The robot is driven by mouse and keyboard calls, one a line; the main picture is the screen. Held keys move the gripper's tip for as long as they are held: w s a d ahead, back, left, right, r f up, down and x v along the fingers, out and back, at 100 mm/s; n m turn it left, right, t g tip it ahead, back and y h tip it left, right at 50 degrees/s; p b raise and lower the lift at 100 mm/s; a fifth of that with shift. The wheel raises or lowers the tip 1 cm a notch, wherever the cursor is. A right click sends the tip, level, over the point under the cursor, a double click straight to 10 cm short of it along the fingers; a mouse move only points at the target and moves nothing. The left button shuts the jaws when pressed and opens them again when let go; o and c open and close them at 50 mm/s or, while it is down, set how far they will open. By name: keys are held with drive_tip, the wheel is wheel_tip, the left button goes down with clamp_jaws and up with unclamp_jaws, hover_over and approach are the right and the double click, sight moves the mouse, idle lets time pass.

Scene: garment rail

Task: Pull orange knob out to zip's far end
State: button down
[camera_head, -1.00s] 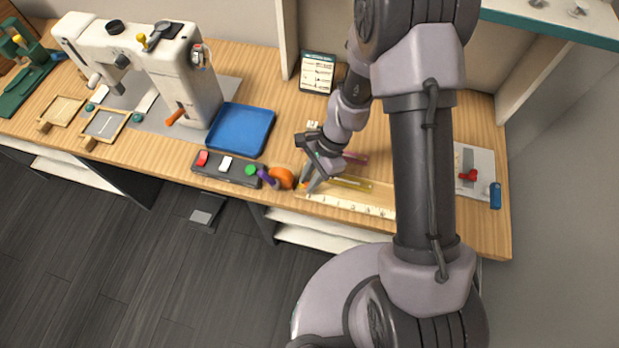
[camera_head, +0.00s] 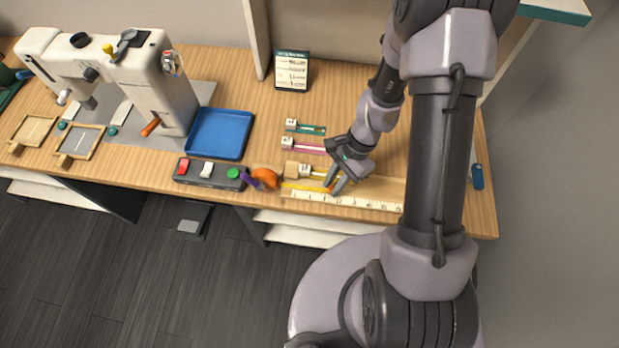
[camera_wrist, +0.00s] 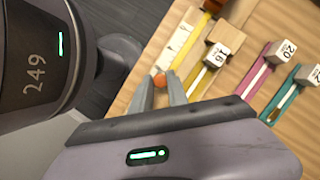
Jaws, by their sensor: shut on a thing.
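My gripper (camera_wrist: 164,92) is shut on the small orange knob (camera_wrist: 159,80), which shows between its fingertips in the wrist view. In the head view my gripper (camera_head: 336,188) is low over the board beside the white ruler (camera_head: 355,203). A yellow zip strip (camera_head: 302,186) runs along the ruler from its left end toward my fingertips. The ruler also shows in the wrist view (camera_wrist: 178,45). My fingers hide part of the knob and of the strip around it.
A wooden block (camera_head: 290,169) and a yellow zip tagged 16 (camera_wrist: 204,74) lie beside the strip. Pink (camera_head: 312,147) and teal (camera_head: 312,130) zips lie behind. A dark switch box (camera_head: 208,173) and an orange round thing (camera_head: 264,176) stand to the left.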

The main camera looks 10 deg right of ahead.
drive_tip(key=shift+s+d, duration=0.3)
drive_tip(key=shift+d, duration=0.55)
drive_tip(key=shift+s+d, duration=0.35)
drive_tip(key=shift+d, duration=0.5)
drive_tip(key=shift+s+d, duration=0.3)
drive_tip(key=shift+d, duration=0.55)
drive_tip(key=c, duration=1.3)
unclamp_jaws()
drive_tip(key=p+v, duration=0.6)
drive_tip(key=v, duration=1.1)
drive_tip(key=shift+r+p, duration=0.15)
drive_tip(key=shift+p, duration=0.25)
drive_tip(key=shift+w+d, duration=0.1)
drive_tip(key=shift+w, duration=0.05)
